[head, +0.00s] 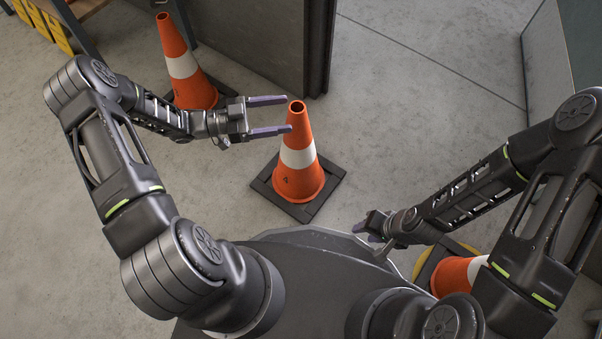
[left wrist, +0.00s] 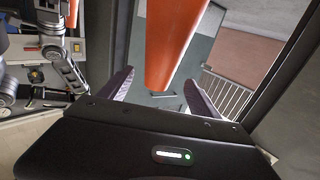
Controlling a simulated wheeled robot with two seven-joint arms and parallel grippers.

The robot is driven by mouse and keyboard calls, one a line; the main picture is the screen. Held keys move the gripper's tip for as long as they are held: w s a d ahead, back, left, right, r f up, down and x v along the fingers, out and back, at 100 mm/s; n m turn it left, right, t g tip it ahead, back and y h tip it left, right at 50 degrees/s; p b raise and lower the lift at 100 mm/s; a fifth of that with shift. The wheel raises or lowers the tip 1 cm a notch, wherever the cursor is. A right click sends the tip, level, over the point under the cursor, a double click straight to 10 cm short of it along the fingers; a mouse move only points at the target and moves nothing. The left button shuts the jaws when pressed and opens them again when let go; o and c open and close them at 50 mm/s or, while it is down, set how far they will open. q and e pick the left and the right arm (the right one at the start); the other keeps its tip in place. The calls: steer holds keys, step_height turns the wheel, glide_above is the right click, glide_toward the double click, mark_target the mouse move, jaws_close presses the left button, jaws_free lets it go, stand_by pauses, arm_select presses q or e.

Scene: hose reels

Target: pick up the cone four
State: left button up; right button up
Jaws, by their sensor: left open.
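Cone four (head: 297,178), orange with a white band, a dark square base and a "4" low on its side, stands upright on the floor in the middle of the head view. My left gripper (head: 287,114) is open, with its two purple-grey fingers pointing right, level in the picture with the cone's top. In the left wrist view the cone's orange body (left wrist: 172,40) shows between the open fingers (left wrist: 160,78); contact cannot be told. My right gripper (head: 370,230) is near my base, low in the head view; its opening is unclear.
Another orange cone (head: 181,62) stands behind my left forearm. A third cone (head: 457,273) is partly hidden at the lower right, near my right arm. A dark grey panel (head: 262,35) stands behind cone four. Bare concrete floor (head: 400,110) lies to its right.

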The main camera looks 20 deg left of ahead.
arm_select(q)
steer(key=shift+x, duration=1.3)
steer(key=shift+b, duration=0.3)
steer(key=b+x, duration=0.1)
steer(key=x, duration=0.4)
steer(key=shift+d+f+b, duration=0.1)
steer(key=shift+d+b, duration=0.05)
steer(key=shift+b, duration=0.25)
jaws_close()
